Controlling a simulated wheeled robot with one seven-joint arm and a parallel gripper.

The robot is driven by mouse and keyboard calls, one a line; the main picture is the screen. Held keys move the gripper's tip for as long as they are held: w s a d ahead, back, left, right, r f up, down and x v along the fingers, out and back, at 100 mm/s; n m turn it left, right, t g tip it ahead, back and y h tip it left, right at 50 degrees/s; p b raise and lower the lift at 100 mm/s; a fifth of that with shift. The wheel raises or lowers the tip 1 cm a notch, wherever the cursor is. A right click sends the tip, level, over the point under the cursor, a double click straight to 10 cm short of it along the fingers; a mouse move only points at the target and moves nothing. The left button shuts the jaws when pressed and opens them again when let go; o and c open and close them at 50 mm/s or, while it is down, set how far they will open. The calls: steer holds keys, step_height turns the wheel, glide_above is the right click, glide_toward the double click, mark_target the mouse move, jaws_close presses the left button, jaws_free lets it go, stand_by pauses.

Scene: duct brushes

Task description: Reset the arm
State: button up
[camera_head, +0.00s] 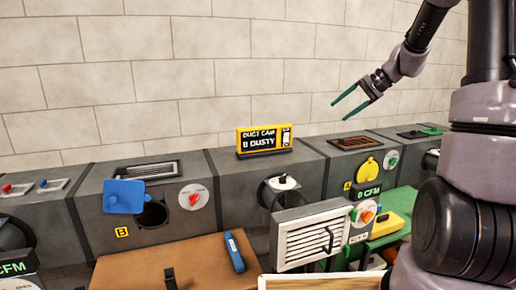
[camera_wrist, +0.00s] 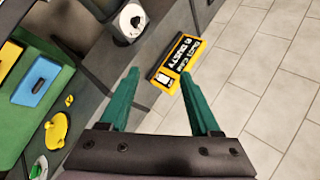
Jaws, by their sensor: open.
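My gripper (camera_head: 355,103) is raised in the air at the upper right of the head view, in front of the block wall and above the row of grey duct units. Its two green fingers are apart, with nothing between them. In the wrist view the open fingers (camera_wrist: 158,95) point toward the yellow and black sign (camera_wrist: 181,62), which lies beyond the tips. My arm comes in from the right edge of the head view.
Grey duct units (camera_head: 230,185) run along the wall. The yellow sign (camera_head: 264,139) stands on top. A blue cover (camera_head: 124,196) sits by a round opening at left. A louvred panel (camera_head: 312,237), brown table (camera_head: 165,255) and green surface (camera_head: 395,215) are in front. Air around my gripper is clear.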

steer(key=s+a+r+t+h, duration=0.1)
steer(key=s+r+h, duration=0.2)
steer(key=s, duration=1.1)
steer(key=s+a+r+t+h, duration=0.2)
steer(key=s+r, duration=0.3)
steer(key=s, duration=0.9)
steer(key=shift+s+a+n+h, duration=0.2)
steer(key=shift+a+n+h, duration=0.1)
steer(key=shift+h, duration=0.4)
steer(key=shift+c, duration=0.3)
